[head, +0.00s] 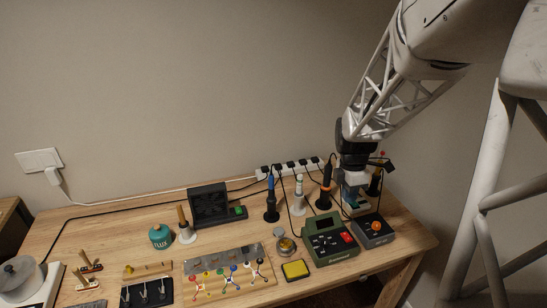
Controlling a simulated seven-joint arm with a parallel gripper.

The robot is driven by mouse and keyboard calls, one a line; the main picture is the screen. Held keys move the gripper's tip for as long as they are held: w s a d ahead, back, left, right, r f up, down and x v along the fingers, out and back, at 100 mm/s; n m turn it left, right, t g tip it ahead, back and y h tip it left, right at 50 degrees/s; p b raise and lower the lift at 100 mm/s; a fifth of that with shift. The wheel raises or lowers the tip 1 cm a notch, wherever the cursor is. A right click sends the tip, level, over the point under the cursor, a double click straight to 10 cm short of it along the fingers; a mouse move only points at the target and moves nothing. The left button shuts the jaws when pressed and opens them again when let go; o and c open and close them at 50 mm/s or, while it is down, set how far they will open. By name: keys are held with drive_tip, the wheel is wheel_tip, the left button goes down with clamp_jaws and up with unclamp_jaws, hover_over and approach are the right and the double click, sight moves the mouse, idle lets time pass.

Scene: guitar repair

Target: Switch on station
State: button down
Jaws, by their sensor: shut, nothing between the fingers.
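An olive-green station (325,248) sits at the front right of the bench, with a dark display and a red part (346,238) on its panel. A dark grey station (378,237) with an orange knob (376,226) stands to its right. Which of them the task means is not clear from the picture. My gripper (351,207) points down just behind the two stations, its fingers shut and empty. Its tips are small here, and I cannot tell whether they touch anything. The arm hides part of the area behind the grey station.
Blue, white and orange-black irons (271,199) stand upright left of my gripper, with cables to a white power strip (290,168). A black fan unit (208,205) is further left. A yellow sponge tray (296,269) and a small round tin (286,245) lie left of the green station.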

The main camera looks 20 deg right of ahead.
sight(347, 236)
drive_tip(key=shift+w+d+f+n, duration=0.2)
drive_tip(key=shift+d+f+n, duration=0.15)
drive_tip(key=shift+d+f, duration=0.2)
drive_tip(key=shift+w+d+f+n, duration=0.15)
drive_tip(key=shift+d+f+n, duration=0.25)
drive_tip(key=shift+d, duration=0.25)
drive_tip(key=shift+f, duration=0.15)
drive_tip(key=f, duration=0.4)
drive_tip(key=s+f, duration=0.1)
drive_tip(key=f, duration=0.4)
drive_tip(key=s+f, duration=0.1)
drive_tip(key=f, duration=0.3)
drive_tip(key=shift+f, duration=0.25)
drive_tip(key=shift+f, duration=0.1)
drive_tip(key=shift+s+f, duration=0.1)
drive_tip(key=shift+f, duration=0.05)
drive_tip(key=shift+w+r, duration=0.25)
drive_tip(key=shift+w, duration=0.55)
